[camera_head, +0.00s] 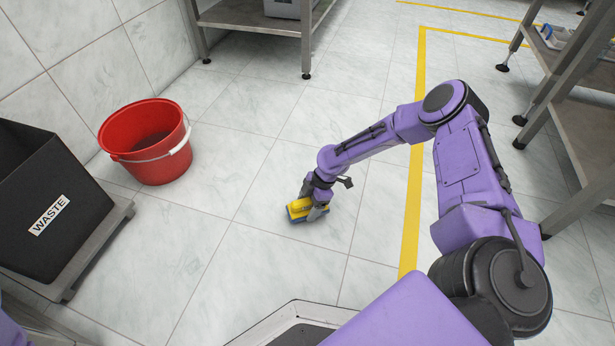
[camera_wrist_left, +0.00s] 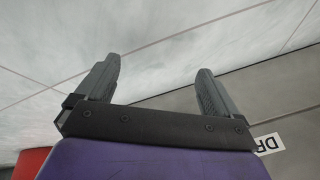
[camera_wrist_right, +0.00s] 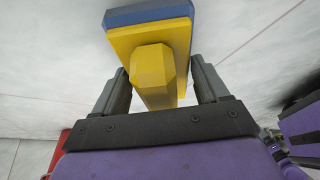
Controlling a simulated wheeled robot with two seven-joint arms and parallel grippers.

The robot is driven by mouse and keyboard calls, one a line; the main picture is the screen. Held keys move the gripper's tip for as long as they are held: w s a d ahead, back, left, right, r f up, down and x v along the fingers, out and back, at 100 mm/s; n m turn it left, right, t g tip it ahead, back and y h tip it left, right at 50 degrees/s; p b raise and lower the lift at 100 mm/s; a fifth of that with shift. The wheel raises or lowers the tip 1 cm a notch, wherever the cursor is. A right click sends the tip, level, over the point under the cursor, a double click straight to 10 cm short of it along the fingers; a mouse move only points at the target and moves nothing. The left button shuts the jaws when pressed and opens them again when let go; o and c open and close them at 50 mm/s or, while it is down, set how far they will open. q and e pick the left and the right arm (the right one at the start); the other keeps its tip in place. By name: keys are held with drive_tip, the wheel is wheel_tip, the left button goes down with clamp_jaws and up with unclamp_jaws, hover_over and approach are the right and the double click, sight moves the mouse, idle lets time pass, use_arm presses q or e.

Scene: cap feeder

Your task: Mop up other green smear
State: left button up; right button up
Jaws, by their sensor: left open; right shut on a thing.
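My right gripper (camera_head: 316,202) is shut on the yellow handle of a scrubber (camera_head: 299,209), which has a yellow body and a blue pad. The scrubber is low at the white tiled floor, blue side down; I cannot tell for sure whether it touches. In the right wrist view the scrubber (camera_wrist_right: 153,60) shows its handle between the two fingers of the gripper (camera_wrist_right: 158,75). My left gripper (camera_wrist_left: 158,70) is open and empty in its own wrist view, and out of the head view. No green smear shows clearly in any view; the scrubber may hide some floor.
A red bucket (camera_head: 148,142) with a white handle stands on the floor at left. A black WASTE bin (camera_head: 48,195) sits on a low grey platform (camera_head: 112,215). Metal racks stand at the back and right. A yellow line (camera_head: 414,190) runs along the floor. Floor between bucket and scrubber is clear.

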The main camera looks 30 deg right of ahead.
sight(306, 200)
use_arm(q)
drive_tip(key=shift+s+a+r+m+g+p, duration=0.3)
drive_tip(key=shift+s+a+r+m+p, duration=0.15)
drive_tip(key=shift+s+a+m+p, duration=0.15)
use_arm(e)
drive_tip(key=shift+a+r, duration=0.15)
drive_tip(key=shift+r, duration=0.7)
use_arm(q)
drive_tip(key=shift+s+d+r+g+h+p, duration=0.2)
drive_tip(key=shift+s+d+r+g+p, duration=0.35)
drive_tip(key=shift+s+d, duration=0.25)
drive_tip(key=shift+s+d+r+g+h+p, duration=0.2)
drive_tip(key=shift+s+d+r+g+p, duration=0.3)
drive_tip(key=shift+s, duration=0.35)
use_arm(e)
drive_tip(key=shift+r, duration=1.25)
drive_tip(key=shift+r+p, duration=0.7)
drive_tip(key=shift+r, duration=0.1)
use_arm(q)
drive_tip(key=shift+s+d+r+g+h, duration=0.4)
drive_tip(key=shift+s+d+r+g, duration=0.55)
drive_tip(key=shift+s, duration=0.35)
use_arm(e)
drive_tip(key=shift+r, duration=0.15)
use_arm(q)
drive_tip(key=shift+d, duration=0.15)
drive_tip(key=shift+r, duration=0.15)
use_arm(e)
drive_tip(key=shift+r, duration=0.15)
